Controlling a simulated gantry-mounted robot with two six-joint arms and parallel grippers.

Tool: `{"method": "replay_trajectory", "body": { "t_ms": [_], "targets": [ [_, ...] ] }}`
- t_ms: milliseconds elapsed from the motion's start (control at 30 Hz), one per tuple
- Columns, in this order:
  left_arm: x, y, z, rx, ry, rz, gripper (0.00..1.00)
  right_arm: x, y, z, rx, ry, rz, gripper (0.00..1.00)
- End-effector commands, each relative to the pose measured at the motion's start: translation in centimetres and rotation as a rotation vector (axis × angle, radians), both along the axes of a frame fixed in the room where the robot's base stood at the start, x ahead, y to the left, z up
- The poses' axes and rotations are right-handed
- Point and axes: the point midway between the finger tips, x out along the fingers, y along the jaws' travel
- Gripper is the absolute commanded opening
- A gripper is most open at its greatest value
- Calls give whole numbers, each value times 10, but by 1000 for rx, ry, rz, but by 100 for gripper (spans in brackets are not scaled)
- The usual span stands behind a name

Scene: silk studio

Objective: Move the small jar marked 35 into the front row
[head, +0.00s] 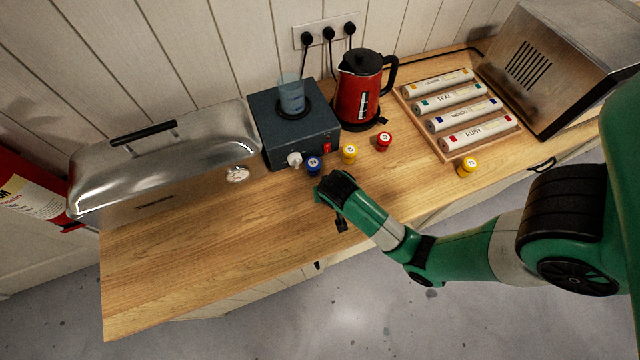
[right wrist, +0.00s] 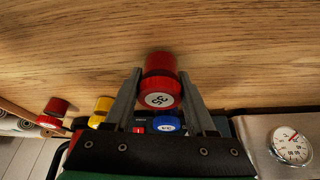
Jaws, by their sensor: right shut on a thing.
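My right gripper (right wrist: 160,76) is shut on a small red jar (right wrist: 160,64) in the right wrist view. The jar's white label faces the camera and reads 35, upside down in that picture. In the head view my own wrist hides this jar, and I cannot tell whether it touches the worktop. A blue jar (head: 313,167), a yellow jar (head: 349,154) and a red jar (head: 384,142) stand in a slanting row in front of the dark box and the kettle. Another yellow jar (head: 467,167) stands apart to the right. My left gripper is out of view.
Behind the row are a dark box (head: 285,138) with a beaker on it and a red kettle (head: 361,90). A tray of labelled rolls (head: 452,152) lies to the right. A metal cooker with a dial (head: 238,174) stands left. The front-left worktop (head: 190,260) is clear.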

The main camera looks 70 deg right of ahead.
Motion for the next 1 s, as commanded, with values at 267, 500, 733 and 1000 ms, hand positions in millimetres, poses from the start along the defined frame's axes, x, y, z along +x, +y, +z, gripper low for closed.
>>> {"method": "replay_trajectory", "body": {
  "t_ms": [267, 500, 733, 1000],
  "targets": [
    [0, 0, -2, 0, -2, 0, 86, 0, -1, -2, -1, -1, -1, 0],
    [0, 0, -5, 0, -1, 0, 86, 0, 0, -5, 0, 0, -1, 79],
    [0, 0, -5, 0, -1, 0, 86, 0, 0, -5, 0, 0, -1, 86],
    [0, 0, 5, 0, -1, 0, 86, -2, 5, 15, -1, -4, 2, 86]
  ]
}}
